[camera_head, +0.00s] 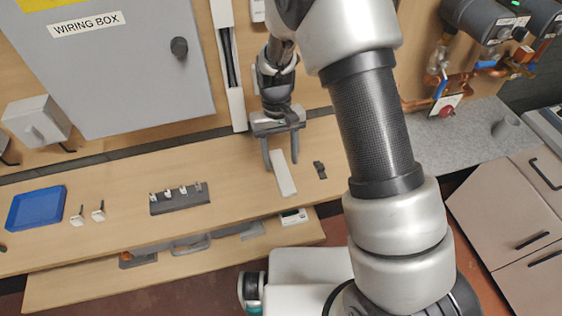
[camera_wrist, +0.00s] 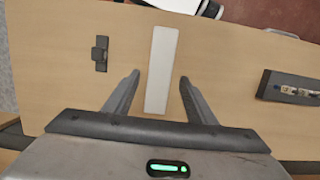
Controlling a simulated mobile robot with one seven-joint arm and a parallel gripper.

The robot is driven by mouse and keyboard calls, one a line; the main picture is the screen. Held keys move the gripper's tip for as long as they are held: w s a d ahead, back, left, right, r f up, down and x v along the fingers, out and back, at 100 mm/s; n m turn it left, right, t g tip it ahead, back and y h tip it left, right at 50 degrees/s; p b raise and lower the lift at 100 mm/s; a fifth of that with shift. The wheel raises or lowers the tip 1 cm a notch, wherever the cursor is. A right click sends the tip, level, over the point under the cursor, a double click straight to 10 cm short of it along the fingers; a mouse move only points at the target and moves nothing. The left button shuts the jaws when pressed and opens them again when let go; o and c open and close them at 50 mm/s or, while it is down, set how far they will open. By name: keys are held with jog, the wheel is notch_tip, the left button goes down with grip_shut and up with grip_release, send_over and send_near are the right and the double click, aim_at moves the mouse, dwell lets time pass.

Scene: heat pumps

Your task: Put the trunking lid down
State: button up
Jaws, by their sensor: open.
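The trunking lid is a flat white strip (camera_head: 283,173) lying on the wooden bench, right of its middle in the head view. It also shows in the wrist view (camera_wrist: 161,70), running lengthwise between the fingers. My gripper (camera_head: 281,163) is above it with its fingers pointing down at the bench. In the wrist view my gripper (camera_wrist: 160,82) is open, with a finger on each side of the lid and a visible gap on both sides. The open white trunking (camera_head: 231,70) with dark cables inside stands upright on the wall behind.
A small dark clip-like part (camera_head: 320,170) lies right of the lid. A grey rail block with terminals (camera_head: 179,198), two small white-topped pieces and a blue tray (camera_head: 36,208) lie farther left. The grey wiring box (camera_head: 110,65) hangs above. Bench between block and lid is clear.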

jog(key=v, duration=0.9)
notch_tip(320, 180, up, 10)
jog(key=t, duration=0.2)
send_over(279, 163)
jog(key=s+d, duration=0.2)
jog(key=d, duration=0.2)
jog(key=s+d+r+m+t, duration=0.1)
jog(key=s+d+r+t, duration=0.2)
jog(key=s+d+r, duration=0.2)
jog(key=s+d+r+m+t, duration=0.2)
jog(key=s+d+r, duration=0.4)
jog(key=s, duration=0.5)
jog(key=shift+s+r+t+y, duration=0.15)
jog(key=shift+s+t+y, duration=0.2)
jog(key=shift+t, duration=0.15)
jog(key=shift+a, duration=0.1)
